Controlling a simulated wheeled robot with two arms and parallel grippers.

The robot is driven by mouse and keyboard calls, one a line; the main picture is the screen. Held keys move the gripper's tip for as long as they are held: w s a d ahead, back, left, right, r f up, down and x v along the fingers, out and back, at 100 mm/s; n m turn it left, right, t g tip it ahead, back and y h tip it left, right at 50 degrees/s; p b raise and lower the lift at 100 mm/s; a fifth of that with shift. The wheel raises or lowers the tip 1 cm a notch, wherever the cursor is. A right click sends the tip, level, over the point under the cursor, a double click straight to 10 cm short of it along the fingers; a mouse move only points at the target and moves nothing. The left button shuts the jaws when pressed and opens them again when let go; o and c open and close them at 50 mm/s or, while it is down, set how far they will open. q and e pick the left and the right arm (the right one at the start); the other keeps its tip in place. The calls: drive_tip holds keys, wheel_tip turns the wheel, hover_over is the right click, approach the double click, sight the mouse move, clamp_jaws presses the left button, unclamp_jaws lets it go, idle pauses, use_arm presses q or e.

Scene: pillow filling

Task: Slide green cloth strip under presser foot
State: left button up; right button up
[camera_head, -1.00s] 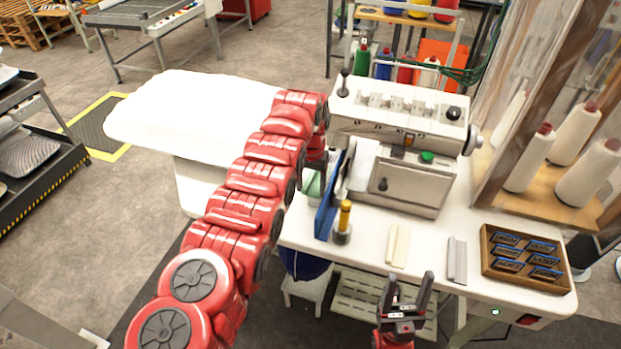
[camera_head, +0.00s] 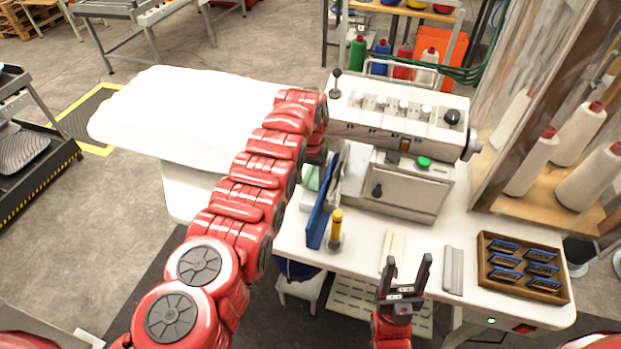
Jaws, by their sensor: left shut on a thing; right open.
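The sewing machine (camera_head: 400,118) stands on the white table, with a grey lower housing that has a green button. My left arm comes in from the left and reaches to the machine's left end. My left gripper (camera_head: 318,158) is shut, mostly hidden behind its own arm. A small piece of the green cloth strip (camera_head: 312,177) shows just below it, beside the blue panel. The presser foot is hidden, so I cannot tell whether the cloth is under it. My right gripper (camera_head: 405,275) is open and empty in front of the table edge, with its fingers pointing up.
A blue panel (camera_head: 321,208) and a yellow-handled tool (camera_head: 336,228) stand near the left gripper. A cream strip (camera_head: 393,248), a grey strip (camera_head: 453,270) and a wooden tray (camera_head: 523,267) of dark packets lie at the front. A white pillow (camera_head: 185,110) lies left; thread cones (camera_head: 532,160) stand right.

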use_arm(q)
drive_tip(key=shift+s+f, duration=0.15)
drive_tip(key=shift+s, duration=0.1)
drive_tip(key=o, duration=1)
drive_tip(key=shift+f, duration=0.1)
drive_tip(key=o, duration=0.4)
drive_tip(key=shift+a, duration=0.15)
